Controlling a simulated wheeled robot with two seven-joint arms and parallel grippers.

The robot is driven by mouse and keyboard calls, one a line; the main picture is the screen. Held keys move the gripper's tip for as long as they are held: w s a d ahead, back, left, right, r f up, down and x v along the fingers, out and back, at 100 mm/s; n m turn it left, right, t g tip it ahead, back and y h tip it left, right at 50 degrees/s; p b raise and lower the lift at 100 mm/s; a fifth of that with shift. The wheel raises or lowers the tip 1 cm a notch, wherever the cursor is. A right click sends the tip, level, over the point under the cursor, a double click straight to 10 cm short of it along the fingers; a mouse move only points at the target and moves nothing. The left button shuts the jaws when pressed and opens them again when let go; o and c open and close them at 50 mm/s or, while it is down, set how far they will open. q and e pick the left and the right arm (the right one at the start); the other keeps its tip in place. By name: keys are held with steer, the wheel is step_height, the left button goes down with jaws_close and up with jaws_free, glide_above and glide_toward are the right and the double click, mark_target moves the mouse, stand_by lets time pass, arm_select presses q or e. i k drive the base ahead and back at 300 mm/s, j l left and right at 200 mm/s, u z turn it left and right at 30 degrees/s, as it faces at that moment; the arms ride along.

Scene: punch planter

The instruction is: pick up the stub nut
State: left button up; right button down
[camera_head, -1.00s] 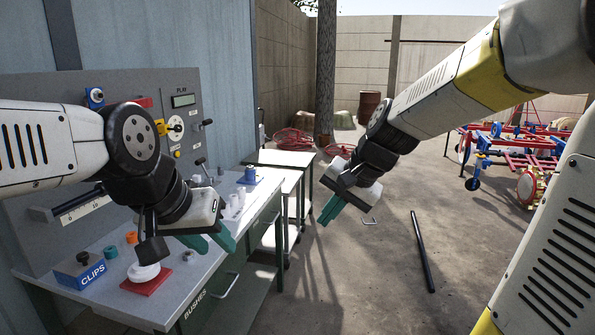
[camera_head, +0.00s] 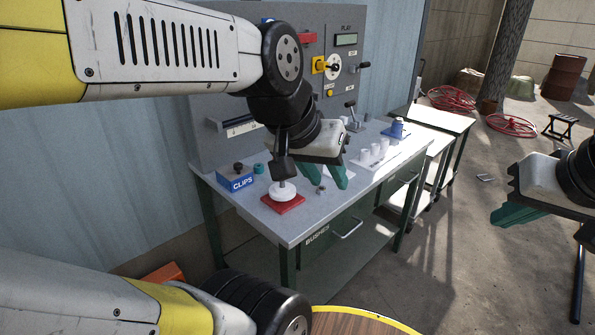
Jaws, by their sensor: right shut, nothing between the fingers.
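A small metal nut-like piece (camera_head: 320,189), which looks like the stub nut, sits on the grey workbench (camera_head: 300,228) near its front edge, right of a red pad. My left gripper (camera_head: 333,186) points down over the bench, its green fingers apart with no object visible between them. In the picture its fingertips lie beside and just above the piece; I cannot tell how high above the bench they are. My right gripper (camera_head: 496,216) is at the right edge, shut and empty, away from the bench over open floor.
A white knobbed disc (camera_head: 283,192) stands on the red pad (camera_head: 296,206). A blue CLIPS box (camera_head: 236,180) and a teal ring (camera_head: 258,168) are left of it. White cylinders (camera_head: 377,149) and a blue item (camera_head: 397,129) stand farther right. A control panel (camera_head: 390,30) rises behind.

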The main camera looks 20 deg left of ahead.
mark_target(321, 191)
steer(key=i+u, duration=0.15)
steer(key=u, duration=0.25)
steer(key=i+u, duration=0.1)
steer(key=u, duration=0.3)
steer(key=i+l+u, duration=0.1)
steer(key=u, duration=0.35)
